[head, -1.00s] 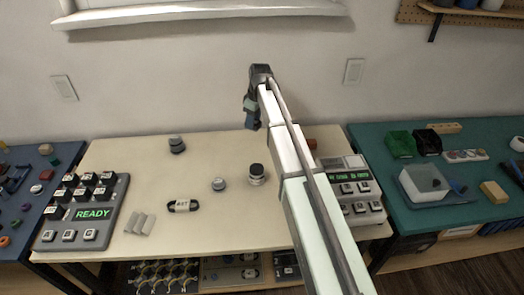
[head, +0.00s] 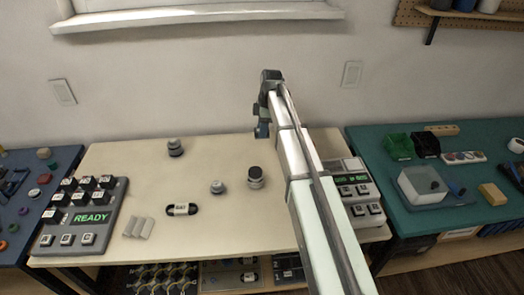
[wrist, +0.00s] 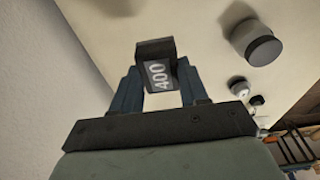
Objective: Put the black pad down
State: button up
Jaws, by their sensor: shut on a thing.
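The black pad (wrist: 156,65) is a small dark block with a white "400" label, seen in the wrist view. My gripper (wrist: 158,82) is shut on it, with one blue finger on each side. In the head view my gripper (head: 262,128) hangs above the back part of the cream table (head: 110,160), right of its middle. The pad cannot be made out there, as my own arm and fingers cover that area.
Round grey and black parts stand on the cream table: one at the back (head: 175,147), a small one (head: 217,187) and a taller one (head: 255,178). A black labelled piece (head: 181,209) lies in front. Consoles stand left (head: 85,215) and right (head: 355,190).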

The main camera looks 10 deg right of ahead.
jog(key=shift+f, duration=4.65)
jog(key=shift+f, duration=0.1)
jog(key=o, duration=1)
jog(key=shift+o, duration=0.2)
jog(key=r, duration=0.4)
jog(key=d+r, duration=0.1)
jog(key=r, duration=0.7)
jog(key=shift+d, duration=0.4)
jog(key=shift+o, duration=0.4)
